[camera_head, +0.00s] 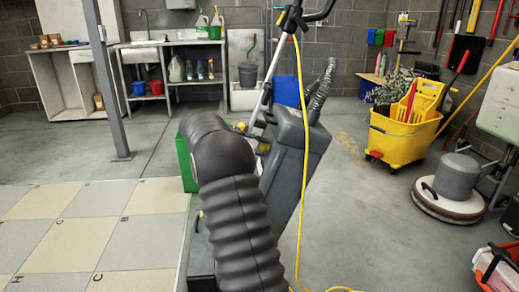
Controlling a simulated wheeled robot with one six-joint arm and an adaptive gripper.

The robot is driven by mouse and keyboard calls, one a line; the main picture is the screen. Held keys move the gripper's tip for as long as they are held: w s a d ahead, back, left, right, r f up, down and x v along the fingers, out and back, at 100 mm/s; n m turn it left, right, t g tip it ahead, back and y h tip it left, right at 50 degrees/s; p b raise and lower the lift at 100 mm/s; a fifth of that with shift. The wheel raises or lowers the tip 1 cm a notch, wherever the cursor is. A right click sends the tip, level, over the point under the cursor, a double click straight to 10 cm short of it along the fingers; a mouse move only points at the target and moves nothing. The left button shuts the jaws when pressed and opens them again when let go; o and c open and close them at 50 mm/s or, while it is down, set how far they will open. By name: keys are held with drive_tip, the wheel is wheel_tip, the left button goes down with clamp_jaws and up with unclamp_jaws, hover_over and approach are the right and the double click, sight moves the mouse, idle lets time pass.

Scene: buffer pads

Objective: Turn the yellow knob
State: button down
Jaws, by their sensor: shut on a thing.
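A grey floor-cleaning machine (297,165) with a slanted metal handle (279,62) stands in the middle, tilted in the picture. A small yellow part (263,148) shows on its near left side and another small yellow part (241,126) sits a little higher to the left. I cannot tell which of these is the yellow knob. A large black ribbed, bent shape fills the lower middle and covers the machine's left side. I cannot make out my gripper or its fingertips.
A yellow cord (301,150) hangs down the machine to the floor. A yellow mop bucket (402,135) and a round floor polisher (452,190) stand at right. A grey post (104,80) stands at left, near a tiled platform (90,235). A green box (187,165) is partly hidden.

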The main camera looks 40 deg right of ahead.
idle(0.4)
drive_tip(key=c, duration=0.8)
unclamp_jaws()
drive_tip(key=v, duration=1.2)
